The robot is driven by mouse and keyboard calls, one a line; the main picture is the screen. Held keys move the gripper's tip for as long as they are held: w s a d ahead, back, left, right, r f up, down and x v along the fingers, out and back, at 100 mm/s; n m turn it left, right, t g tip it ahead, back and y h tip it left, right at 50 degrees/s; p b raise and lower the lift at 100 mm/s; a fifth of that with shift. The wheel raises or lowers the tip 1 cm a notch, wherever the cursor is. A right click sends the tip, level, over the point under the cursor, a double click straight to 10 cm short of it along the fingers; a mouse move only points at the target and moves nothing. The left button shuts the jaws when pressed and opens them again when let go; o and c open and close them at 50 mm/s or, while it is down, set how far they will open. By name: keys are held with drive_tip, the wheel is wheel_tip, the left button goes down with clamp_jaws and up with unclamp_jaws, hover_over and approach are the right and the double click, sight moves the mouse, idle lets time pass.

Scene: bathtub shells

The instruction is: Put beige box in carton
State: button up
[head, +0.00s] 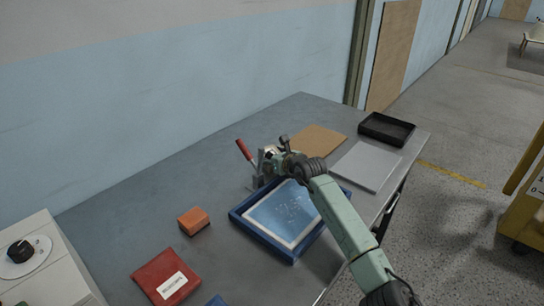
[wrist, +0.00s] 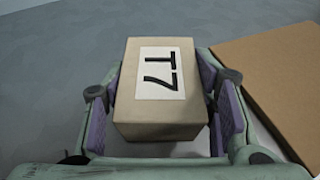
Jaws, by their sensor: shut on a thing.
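The beige box (wrist: 158,110) has a white label reading T7 on top. In the wrist view it sits between the two purple-padded fingers of my gripper (wrist: 163,100), which is shut on it. In the head view my gripper (head: 270,160) is over the table behind the blue tray; the box is hard to make out there. A flat-looking brown cardboard piece (head: 318,141) lies just right of and beyond my gripper. Its edge also shows at the right of the wrist view (wrist: 275,75). I cannot tell whether it is the carton.
A red-handled tool (head: 244,150) stands close left of my gripper. A blue tray (head: 243,222) with a pale-framed panel is below my arm. A grey panel (head: 365,167) and black tray (head: 387,128) lie right. An orange block (head: 193,221) and red pouch (head: 163,275) lie left.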

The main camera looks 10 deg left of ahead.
drive_tip(key=o, duration=1.3)
